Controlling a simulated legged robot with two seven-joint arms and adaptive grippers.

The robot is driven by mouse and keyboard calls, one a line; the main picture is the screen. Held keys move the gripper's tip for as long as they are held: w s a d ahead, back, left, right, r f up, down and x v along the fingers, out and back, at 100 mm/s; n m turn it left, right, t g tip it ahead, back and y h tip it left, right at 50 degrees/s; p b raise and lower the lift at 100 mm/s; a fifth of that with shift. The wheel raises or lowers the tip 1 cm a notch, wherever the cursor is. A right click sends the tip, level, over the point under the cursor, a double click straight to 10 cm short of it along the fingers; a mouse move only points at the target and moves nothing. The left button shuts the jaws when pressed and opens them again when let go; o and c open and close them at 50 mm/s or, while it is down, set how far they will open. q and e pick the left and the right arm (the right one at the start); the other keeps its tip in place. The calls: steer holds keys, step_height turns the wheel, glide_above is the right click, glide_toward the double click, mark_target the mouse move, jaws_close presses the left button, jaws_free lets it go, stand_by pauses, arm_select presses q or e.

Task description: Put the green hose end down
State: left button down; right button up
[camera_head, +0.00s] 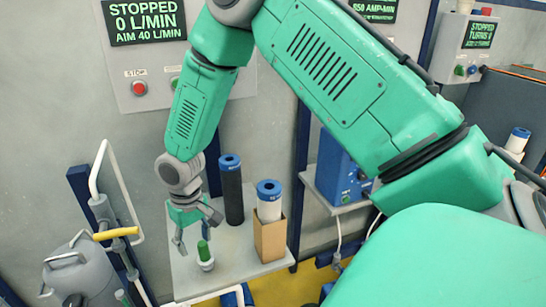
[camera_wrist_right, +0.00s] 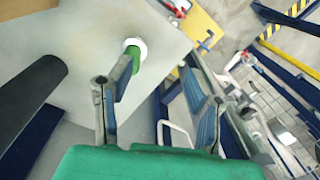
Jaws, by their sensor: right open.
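The open right gripper (camera_wrist_right: 152,90) also shows there. I cannot tell whether a finger touches the hose end. My left gripper is not in view.
A dark cylinder (camera_head: 232,195) and a blue-topped white cylinder in a cardboard box (camera_head: 270,238) stand on the shelf to the right. A grey can (camera_head: 75,272) and white pipes with a yellow handle (camera_head: 117,233) are at the left. A panel reads STOPPED, 0 L/MIN (camera_head: 143,22).

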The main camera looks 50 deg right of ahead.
steer(key=s+a+f, duration=0.3)
steer(key=s+f, duration=0.7)
steer(key=s, duration=0.1)
steer(key=s+d+f+n, duration=0.1)
steer(key=s+f, duration=0.1)
steer(key=s, duration=0.6)
steer(key=s+d+f+n, duration=0.1)
steer(key=s+f, duration=0.1)
steer(key=s, duration=0.6)
arm_select(q)
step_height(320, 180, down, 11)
steer(key=b, duration=1)
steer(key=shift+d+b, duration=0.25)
steer(key=shift+b, duration=0.15)
arm_select(e)
step_height(320, 180, down, 11)
steer(key=shift+d+t+h, duration=0.3)
steer(key=shift+h, duration=0.1)
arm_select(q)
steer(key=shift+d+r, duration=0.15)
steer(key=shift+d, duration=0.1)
arm_select(e)
steer(key=shift+d, duration=0.25)
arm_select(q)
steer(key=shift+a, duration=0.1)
arm_select(e)
steer(key=shift+a, duration=0.1)
